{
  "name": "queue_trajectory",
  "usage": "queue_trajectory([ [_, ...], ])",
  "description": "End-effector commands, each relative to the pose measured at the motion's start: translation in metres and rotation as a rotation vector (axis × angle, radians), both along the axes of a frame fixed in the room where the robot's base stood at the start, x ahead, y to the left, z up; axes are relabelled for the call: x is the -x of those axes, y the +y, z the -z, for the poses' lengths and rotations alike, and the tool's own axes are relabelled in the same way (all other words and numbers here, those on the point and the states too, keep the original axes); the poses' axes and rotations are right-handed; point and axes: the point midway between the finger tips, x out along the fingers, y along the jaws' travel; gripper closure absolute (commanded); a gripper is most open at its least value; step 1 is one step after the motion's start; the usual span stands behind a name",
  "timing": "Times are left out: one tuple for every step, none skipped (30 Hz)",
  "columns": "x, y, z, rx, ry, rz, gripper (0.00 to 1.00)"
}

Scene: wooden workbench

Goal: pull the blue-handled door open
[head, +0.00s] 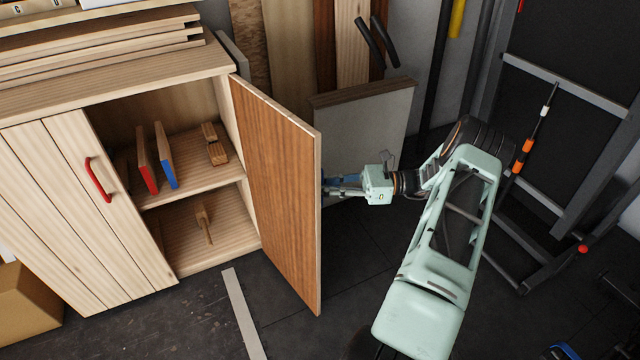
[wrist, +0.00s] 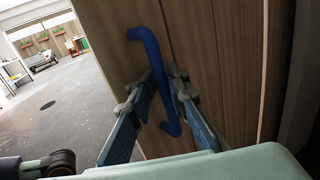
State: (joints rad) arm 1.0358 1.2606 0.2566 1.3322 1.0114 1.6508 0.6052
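The blue-handled door (head: 280,190) stands swung wide out from the cabinet, its brown inner face showing in the head view. My gripper (head: 330,187) is at the door's outer side, just past its free edge. In the wrist view, the blue handle (wrist: 150,55) runs down the wooden door front. My gripper's two fingers (wrist: 166,88) lie one on each side of the handle, close against it, and look shut on it. In the head view the handle is mostly hidden behind the door edge and the fingers.
The cabinet's open side shows shelves with a red book-like board (head: 147,160), a blue one (head: 166,155) and wooden pieces. The red-handled door (head: 125,205) is shut. A grey panel (head: 365,125) leans behind my gripper. A pale strip (head: 243,312) lies on the floor.

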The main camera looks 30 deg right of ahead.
Motion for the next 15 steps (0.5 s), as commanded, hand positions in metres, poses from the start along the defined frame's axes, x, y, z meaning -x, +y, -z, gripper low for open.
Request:
queue_trajectory([
  [0.0,0.0,0.0,0.0,-0.001,0.002,0.83],
  [-0.001,0.0,0.0,0.0,-0.001,0.002,0.83],
  [-0.001,0.0,-0.001,0.0,-0.002,0.002,0.83],
  [-0.002,0.001,-0.001,0.0,-0.002,0.002,0.83],
  [-0.002,0.001,-0.001,0.0,-0.003,0.002,0.83],
  [-0.003,0.001,-0.001,0.0,-0.003,0.002,0.83],
  [-0.003,0.001,-0.001,0.0,-0.003,0.002,0.83],
  [-0.003,0.0,-0.001,0.001,-0.004,0.002,0.83],
  [-0.002,-0.001,-0.001,0.001,-0.004,0.003,0.83],
  [-0.002,-0.003,-0.001,0.001,-0.005,0.003,0.83],
  [-0.001,-0.005,-0.001,0.001,-0.005,0.004,0.83],
  [0.001,-0.009,-0.001,0.002,-0.005,0.005,0.83],
  [0.003,-0.013,-0.001,0.003,-0.005,0.005,0.83],
  [0.005,-0.018,-0.001,0.002,-0.006,0.005,0.83],
  [0.009,-0.024,-0.001,0.003,-0.005,0.006,0.83],
])
